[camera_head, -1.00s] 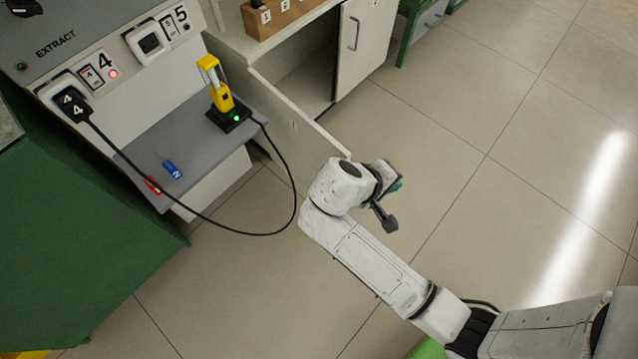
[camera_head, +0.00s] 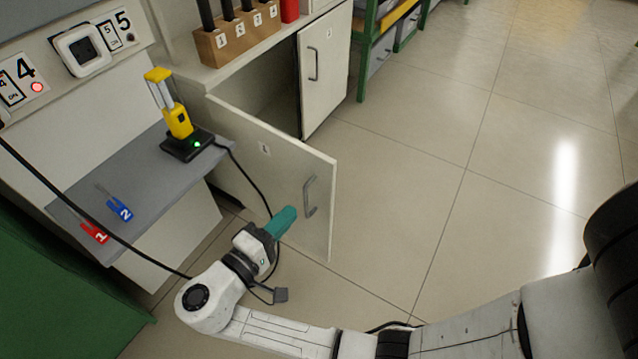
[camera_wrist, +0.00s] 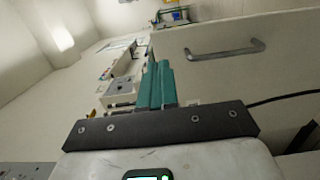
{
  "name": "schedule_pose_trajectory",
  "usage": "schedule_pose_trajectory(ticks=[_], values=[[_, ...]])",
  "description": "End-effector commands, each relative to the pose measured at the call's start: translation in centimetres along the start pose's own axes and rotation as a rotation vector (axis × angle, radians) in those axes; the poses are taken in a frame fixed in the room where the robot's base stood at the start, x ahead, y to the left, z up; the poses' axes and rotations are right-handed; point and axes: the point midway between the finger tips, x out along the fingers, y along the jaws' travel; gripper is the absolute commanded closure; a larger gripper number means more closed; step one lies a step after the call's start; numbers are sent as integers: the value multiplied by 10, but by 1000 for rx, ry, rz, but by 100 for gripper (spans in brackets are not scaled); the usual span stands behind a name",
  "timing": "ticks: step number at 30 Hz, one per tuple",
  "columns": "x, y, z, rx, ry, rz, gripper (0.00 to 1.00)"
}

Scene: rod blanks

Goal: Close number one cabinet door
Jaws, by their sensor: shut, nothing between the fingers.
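The cabinet door (camera_head: 275,160) on the left stands open, swung out from the cabinet front. Its outer face, with a small label and a grey bar handle (camera_head: 310,197), faces my camera. The label's number is too small to read surely. My gripper (camera_head: 282,221) has teal fingers, shut and empty, in front of that outer face, left of and below the handle. Contact with the door cannot be told. In the wrist view the fingers (camera_wrist: 158,84) point toward the door panel (camera_wrist: 225,80), with the handle (camera_wrist: 212,52) to their right.
The right cabinet door (camera_head: 325,75) looks shut. A grey shelf (camera_head: 150,185) holds a yellow device (camera_head: 172,110) on a black base, plus red (camera_head: 95,233) and blue (camera_head: 120,209) tags. Black cables hang near my arm. A numbered wooden block (camera_head: 235,42) stands on top. Floor at right is clear.

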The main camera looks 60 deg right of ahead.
Motion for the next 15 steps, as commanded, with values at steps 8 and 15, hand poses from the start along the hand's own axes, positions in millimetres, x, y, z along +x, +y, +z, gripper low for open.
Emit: schedule_pose_trajectory(ticks=[8,15], values=[[54,-2,1,0,-5,-2,100],[98,-2,1,0,-4,-1,100]])
